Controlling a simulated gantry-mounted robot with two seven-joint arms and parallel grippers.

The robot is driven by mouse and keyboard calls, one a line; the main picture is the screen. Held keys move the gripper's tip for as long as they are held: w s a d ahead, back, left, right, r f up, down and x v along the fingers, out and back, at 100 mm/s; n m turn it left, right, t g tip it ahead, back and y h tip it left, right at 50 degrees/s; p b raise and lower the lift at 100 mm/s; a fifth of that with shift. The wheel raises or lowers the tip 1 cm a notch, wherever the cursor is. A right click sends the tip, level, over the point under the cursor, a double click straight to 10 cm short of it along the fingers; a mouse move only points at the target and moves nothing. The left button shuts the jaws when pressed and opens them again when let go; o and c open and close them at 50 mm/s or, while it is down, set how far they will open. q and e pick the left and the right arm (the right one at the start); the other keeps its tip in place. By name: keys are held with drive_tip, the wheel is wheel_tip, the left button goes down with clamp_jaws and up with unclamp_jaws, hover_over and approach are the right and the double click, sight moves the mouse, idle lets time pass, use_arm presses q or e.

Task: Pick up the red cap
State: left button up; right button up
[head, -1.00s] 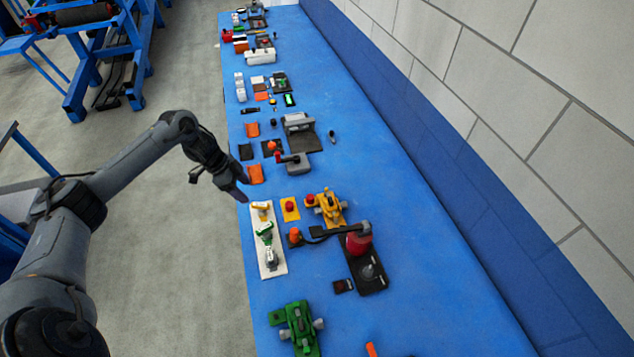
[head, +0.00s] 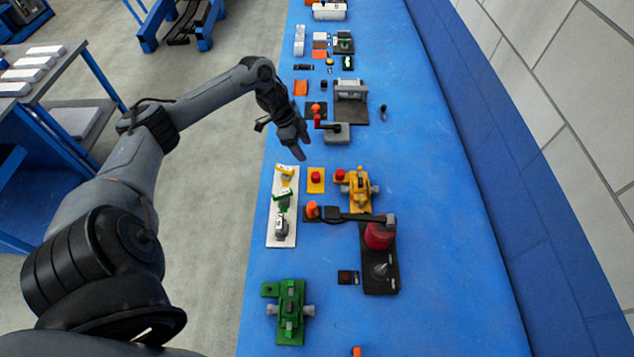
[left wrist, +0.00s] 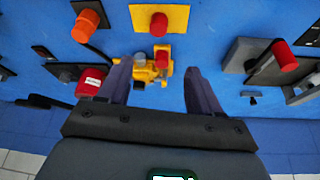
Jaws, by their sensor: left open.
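A small red cap (head: 316,176) sits on a yellow square plate (head: 316,187). In the left wrist view this red cap (left wrist: 159,22) is near the top centre, beyond the fingertips. A second red cap (head: 340,175) is beside the yellow fixture (head: 360,192); it also shows between the fingers in the left wrist view (left wrist: 163,60). Which one the task means I cannot tell. My left gripper (head: 295,150) is open and empty, above the bench near its left edge, just beyond the yellow plate. My right gripper is not in view.
On the blue bench (head: 440,250) stand an orange cap (head: 311,209), a large red cylinder (head: 379,236), a white panel with levers (head: 286,239) and a green fixture (head: 291,312). A grey device with a red handle (head: 318,118) is beyond. The bench's right side is mostly clear.

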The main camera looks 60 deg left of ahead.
use_arm(q)
wheel_tip(320, 180, down, 4)
drive_tip(key=b, duration=0.2)
hover_over(315, 174)
drive_tip(key=s+a, duration=0.1)
drive_tip(key=a, duration=0.1)
drive_tip(key=shift+s+d+f+b, duration=0.15)
drive_tip(key=shift+f+b, duration=0.1)
drive_tip(key=shift+f, duration=0.9)
drive_tip(key=shift+s+d+f+b, duration=0.1)
drive_tip(key=shift+f+b, duration=0.1)
drive_tip(key=shift+f, duration=0.95)
drive_tip(key=shift+b+x, duration=0.35)
drive_tip(key=shift+x, duration=2.2)
drive_tip(key=shift+s, duration=0.2)
drive_tip(key=shift+c, duration=0.3)
drive_tip(key=c, duration=1.1)
drive_tip(key=shift+o, duration=0.2)
drive_tip(key=shift+r, duration=0.15)
